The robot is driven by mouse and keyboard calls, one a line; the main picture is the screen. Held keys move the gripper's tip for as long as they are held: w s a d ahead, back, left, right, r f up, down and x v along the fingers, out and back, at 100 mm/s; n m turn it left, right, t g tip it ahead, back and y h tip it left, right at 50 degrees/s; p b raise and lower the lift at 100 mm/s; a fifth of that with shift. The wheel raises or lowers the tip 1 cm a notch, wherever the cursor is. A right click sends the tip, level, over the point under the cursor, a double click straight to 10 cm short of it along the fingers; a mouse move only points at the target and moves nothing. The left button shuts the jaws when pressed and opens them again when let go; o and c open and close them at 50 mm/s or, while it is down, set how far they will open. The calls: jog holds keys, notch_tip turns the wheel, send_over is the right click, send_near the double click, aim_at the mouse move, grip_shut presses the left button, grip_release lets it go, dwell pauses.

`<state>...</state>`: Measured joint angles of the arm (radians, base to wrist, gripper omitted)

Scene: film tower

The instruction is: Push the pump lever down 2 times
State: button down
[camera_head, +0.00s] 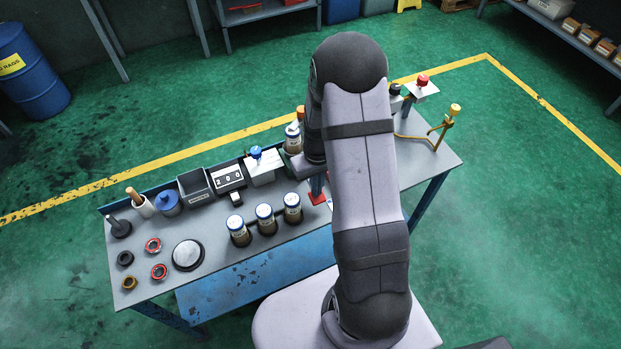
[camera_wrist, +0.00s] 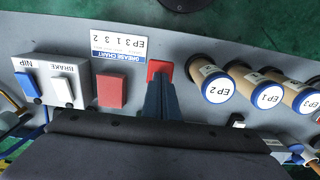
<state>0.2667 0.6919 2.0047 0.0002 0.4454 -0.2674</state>
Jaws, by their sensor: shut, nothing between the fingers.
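My gripper (camera_wrist: 160,82) shows in the wrist view as blue fingers, shut with nothing between them. Its tips are over or against a small red part (camera_wrist: 158,67); I cannot tell whether they touch. A red block (camera_wrist: 111,92) is just left of it.
Bottles EP 2 (camera_wrist: 219,87), EP 1 (camera_wrist: 267,96) and EP 3 (camera_wrist: 306,100) stand right of the fingers in the wrist view. A BRAKE switch (camera_wrist: 63,89) and NIP switch (camera_wrist: 31,85) are left. A grease chart (camera_wrist: 119,41) lies nearby. The bench's front edge is close.

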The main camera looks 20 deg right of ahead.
jog(key=shift+r+p, duration=1.55)
jog(key=shift+r, duration=0.4)
jog(key=shift+s+a+m, duration=0.1)
jog(key=shift+s+m, duration=0.2)
jog(key=shift+m, duration=0.1)
jog(key=s+a+r+m+g+y, duration=0.1)
jog(key=s+a+g, duration=0.1)
jog(key=s, duration=0.5)
jog(key=s+a+r+m+g, duration=0.1)
jog(key=s+a+r+g, duration=0.1)
jog(key=s, duration=0.5)
jog(key=a+r+n+t+h, duration=0.1)
jog(key=a+r+t, duration=0.3)
jog(key=r, duration=0.7)
jog(key=shift+a+n, duration=0.9)
